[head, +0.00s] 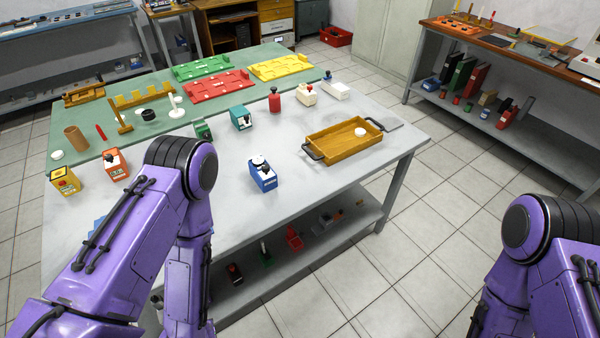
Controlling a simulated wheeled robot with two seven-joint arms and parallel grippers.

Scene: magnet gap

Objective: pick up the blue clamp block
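The blue clamp block (263,177) stands upright on the grey table near its front edge. My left arm comes in from the left and bends in front of the table, to the left of the block. My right arm is at the lower right, over the floor and clear of the table. Neither gripper shows in the head view. No arm touches the block. Another blue thing (98,222) is partly hidden behind my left arm.
A wooden tray (322,154) with dark handles and a white round piece stands right of the block. A teal block (241,118), a red bottle (274,99) and an orange block (115,164) stand farther off. The table around the blue block is clear. A lower shelf holds small things.

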